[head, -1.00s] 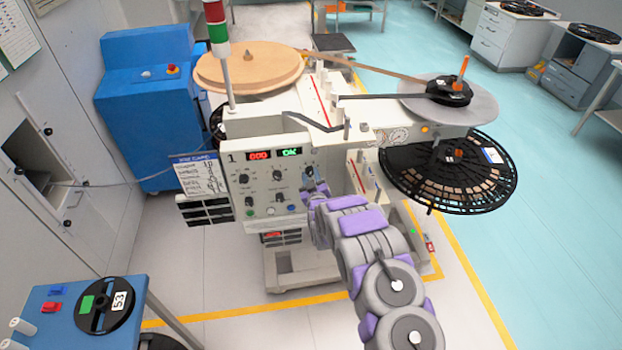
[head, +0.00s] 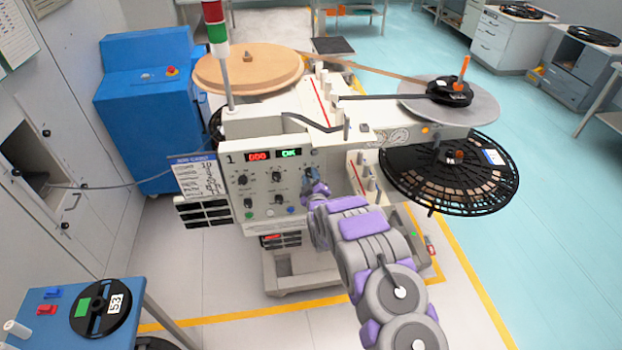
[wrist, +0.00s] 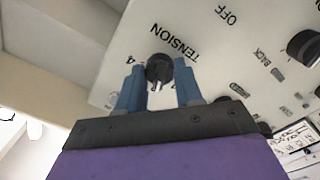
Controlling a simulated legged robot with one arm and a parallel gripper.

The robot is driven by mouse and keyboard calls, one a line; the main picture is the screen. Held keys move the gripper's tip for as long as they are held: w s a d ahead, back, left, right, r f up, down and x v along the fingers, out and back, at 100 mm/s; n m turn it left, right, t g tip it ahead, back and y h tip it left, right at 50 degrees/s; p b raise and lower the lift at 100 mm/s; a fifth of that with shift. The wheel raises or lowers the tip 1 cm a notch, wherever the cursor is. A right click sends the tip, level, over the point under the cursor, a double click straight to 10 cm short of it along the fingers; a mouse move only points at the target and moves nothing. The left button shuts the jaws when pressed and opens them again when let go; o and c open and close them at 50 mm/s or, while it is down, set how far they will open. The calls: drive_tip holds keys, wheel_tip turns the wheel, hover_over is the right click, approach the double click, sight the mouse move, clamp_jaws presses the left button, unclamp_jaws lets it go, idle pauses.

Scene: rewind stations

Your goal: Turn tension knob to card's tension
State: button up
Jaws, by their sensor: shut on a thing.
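The tension knob (wrist: 159,68) is a small black knob beside the word TENSION in the wrist view. A printed 4 stands just left of it. My gripper (wrist: 157,86) has its two blue fingers on either side of the knob and is shut on it. In the head view my gripper (head: 312,184) is at the right part of the white control panel (head: 262,207), and hides most of the knob. The card (head: 198,177) hangs at the panel's left edge; its writing is too small to read.
Other black knobs (head: 278,175) sit left of my gripper. A red display (head: 257,156) and a green display (head: 289,153) are above. A signal tower (head: 216,38) and large reels (head: 250,68) stand on top. A blue table (head: 52,330) is at lower left.

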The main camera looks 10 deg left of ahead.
drive_tip(key=shift+a, duration=0.2)
drive_tip(key=o, duration=1)
drive_tip(key=shift+a, duration=0.1)
drive_tip(key=shift+o, duration=0.2)
drive_tip(key=shift+s, duration=0.1)
drive_tip(key=shift+s+d, duration=0.35)
drive_tip(key=shift+s, duration=0.1)
drive_tip(key=p+v, duration=0.1)
drive_tip(key=v, duration=1.5)
drive_tip(key=shift+a+p, duration=0.15)
drive_tip(key=shift+p, duration=0.25)
drive_tip(key=shift+s+f, duration=0.1)
